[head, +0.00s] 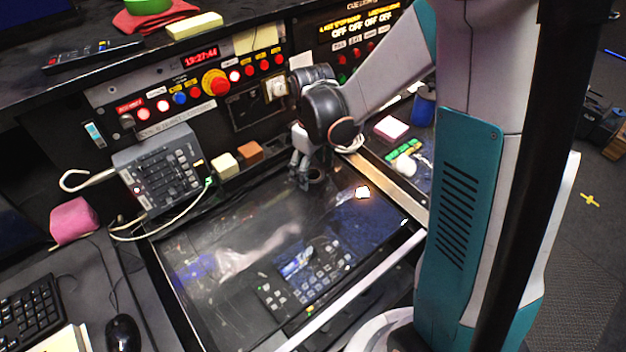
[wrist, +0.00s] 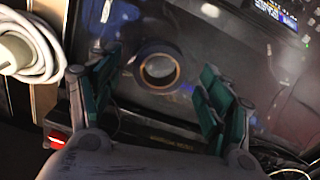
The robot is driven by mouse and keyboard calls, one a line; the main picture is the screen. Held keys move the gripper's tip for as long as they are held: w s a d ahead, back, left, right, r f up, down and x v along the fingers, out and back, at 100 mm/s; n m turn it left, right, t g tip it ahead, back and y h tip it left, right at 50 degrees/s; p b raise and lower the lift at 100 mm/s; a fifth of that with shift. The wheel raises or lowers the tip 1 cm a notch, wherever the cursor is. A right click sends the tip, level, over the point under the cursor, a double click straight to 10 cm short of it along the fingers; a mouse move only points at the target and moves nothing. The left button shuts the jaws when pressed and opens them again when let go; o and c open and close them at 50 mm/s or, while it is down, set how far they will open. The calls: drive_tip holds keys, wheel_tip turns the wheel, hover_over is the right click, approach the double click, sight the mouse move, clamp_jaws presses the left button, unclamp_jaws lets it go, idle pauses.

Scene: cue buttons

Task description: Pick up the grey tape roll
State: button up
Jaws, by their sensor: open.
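The grey tape roll (wrist: 159,68) shows in the wrist view as a dark ring with a tan inner edge. It lies flat on the dark glossy panel, ahead of and between my fingers. In the head view the roll (head: 316,176) is a small dark ring beside my fingertips, partly hidden by them. My gripper (wrist: 158,88) is open, with its green-padded fingers on either side, and nothing is between the pads. In the head view my gripper (head: 302,178) points down close over the panel's back edge.
The glossy panel (head: 220,270) is mostly clear in front. A grey control box (head: 160,170) with cables stands at left. A coiled white cable (wrist: 35,45) lies left in the wrist view.

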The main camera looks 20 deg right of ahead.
drive_tip(key=shift+f, duration=0.65)
drive_tip(key=shift+r, duration=0.1)
drive_tip(key=shift+c, duration=0.4)
drive_tip(key=c, duration=0.9)
drive_tip(key=shift+r, duration=0.1)
drive_tip(key=shift+c, duration=0.2)
